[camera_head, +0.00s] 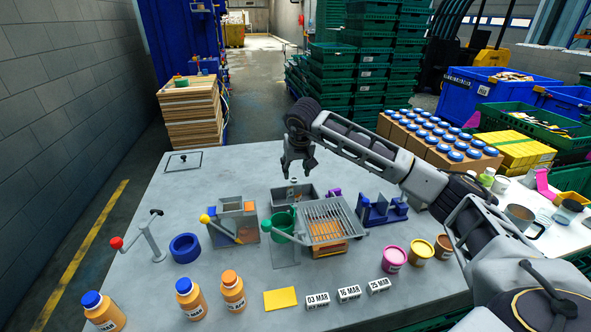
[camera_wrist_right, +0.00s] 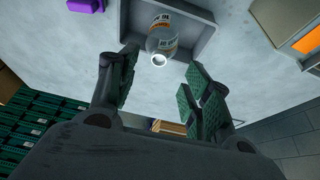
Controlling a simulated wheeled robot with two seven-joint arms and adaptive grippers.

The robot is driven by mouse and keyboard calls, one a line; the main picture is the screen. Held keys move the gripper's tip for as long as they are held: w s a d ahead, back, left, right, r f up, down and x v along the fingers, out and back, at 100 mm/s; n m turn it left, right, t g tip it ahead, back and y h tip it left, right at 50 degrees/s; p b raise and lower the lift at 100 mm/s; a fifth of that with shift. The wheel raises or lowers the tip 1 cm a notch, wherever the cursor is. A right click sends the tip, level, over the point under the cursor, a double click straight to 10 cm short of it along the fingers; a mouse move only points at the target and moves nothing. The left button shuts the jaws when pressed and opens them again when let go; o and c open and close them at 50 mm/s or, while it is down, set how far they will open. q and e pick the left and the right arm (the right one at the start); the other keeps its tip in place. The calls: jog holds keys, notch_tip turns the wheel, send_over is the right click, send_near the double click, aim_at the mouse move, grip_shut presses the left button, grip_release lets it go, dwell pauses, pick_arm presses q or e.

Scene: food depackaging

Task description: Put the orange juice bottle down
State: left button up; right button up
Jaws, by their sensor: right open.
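A see-through bottle with an orange and white label (camera_wrist_right: 164,30) is in a grey tray (camera_wrist_right: 206,48) in the right wrist view. Its open mouth faces the camera; it looks empty and appears to stand upright. In the head view the grey tray (camera_head: 281,197) is at the middle of the table, and the bottle is mostly hidden below my gripper. My right gripper (camera_head: 298,172) is over the tray's far side. In the wrist view its fingers (camera_wrist_right: 160,72) are spread, with a gap to the bottle on both sides. My left gripper is out of view.
Orange bottles with blue caps (camera_head: 191,299) and an orange cap (camera_head: 232,291) stand at the front left. A green funnel (camera_head: 283,226), a wire rack (camera_head: 331,218) and a blue holder (camera_head: 383,210) are close to the tray.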

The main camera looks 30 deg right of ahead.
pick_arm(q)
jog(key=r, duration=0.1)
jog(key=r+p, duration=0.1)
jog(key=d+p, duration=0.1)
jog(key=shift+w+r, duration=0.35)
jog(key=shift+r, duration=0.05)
pick_arm(e)
jog(key=v, duration=0.5)
jog(key=shift+r, duration=0.1)
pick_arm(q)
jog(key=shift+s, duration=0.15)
